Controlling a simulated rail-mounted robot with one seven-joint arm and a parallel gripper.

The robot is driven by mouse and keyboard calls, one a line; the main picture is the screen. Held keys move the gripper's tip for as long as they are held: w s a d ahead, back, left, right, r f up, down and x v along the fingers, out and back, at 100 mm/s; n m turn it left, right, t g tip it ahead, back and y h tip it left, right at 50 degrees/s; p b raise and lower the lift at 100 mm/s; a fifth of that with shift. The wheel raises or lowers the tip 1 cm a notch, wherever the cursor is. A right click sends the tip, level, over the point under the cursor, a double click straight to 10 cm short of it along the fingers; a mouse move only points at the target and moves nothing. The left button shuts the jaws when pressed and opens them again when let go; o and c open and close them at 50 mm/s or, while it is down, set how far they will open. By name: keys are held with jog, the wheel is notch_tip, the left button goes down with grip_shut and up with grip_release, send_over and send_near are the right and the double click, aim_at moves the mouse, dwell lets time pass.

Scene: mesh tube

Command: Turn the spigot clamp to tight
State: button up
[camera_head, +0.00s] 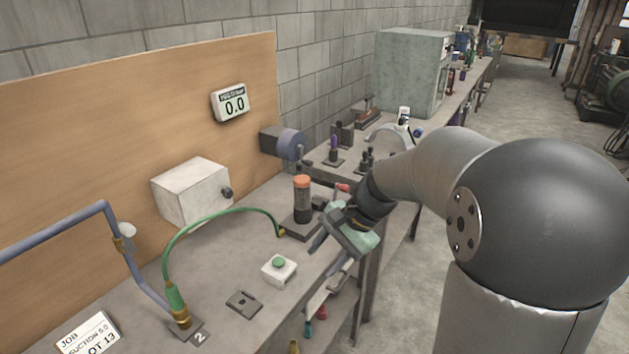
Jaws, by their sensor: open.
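A dark upright tube with an orange top (302,199) stands on a dark base plate (294,231) near the bench's front edge. A blue-grey horizontal cylinder (289,144) sticks out from the board behind it. A small red tip (344,187) shows just right of the tube, partly behind my arm. Which part is the spigot clamp, and how it is turned, I cannot tell. My gripper (329,252) is open, at the bench's front edge to the right of the base plate. Its dark fingers point down and left, with nothing visible between them.
A green hose (205,221) arches from a brass fitting marked 2 to the base plate. A white box with a green button (279,269) sits in front. A white box with a dark knob (191,190) stands against the board.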

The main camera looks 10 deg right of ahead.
jog(key=w+d+f+m+t+y+b, duration=0.1)
jog(key=w+d+f+m+y, duration=0.15)
jog(key=w, duration=0.35)
jog(key=w+d+f+m+t+y+b, duration=0.1)
jog(key=w+d+f+m+b, duration=0.15)
jog(key=w, duration=0.25)
jog(key=m+t+y+b, duration=0.3)
jog(key=m+t, duration=0.7)
jog(key=m, duration=0.2)
send_near(342, 188)
jog(key=x, duration=0.3)
jog(key=p+x, duration=0.1)
jog(key=x, duration=0.3)
jog(key=p+x, duration=0.1)
jog(key=x, duration=0.2)
jog(key=shift+w+d+f, duration=0.15)
jog(key=shift+w+f, duration=0.15)
jog(key=shift+w, duration=0.35)
grip_shut()
jog(key=shift+d, duration=0.1)
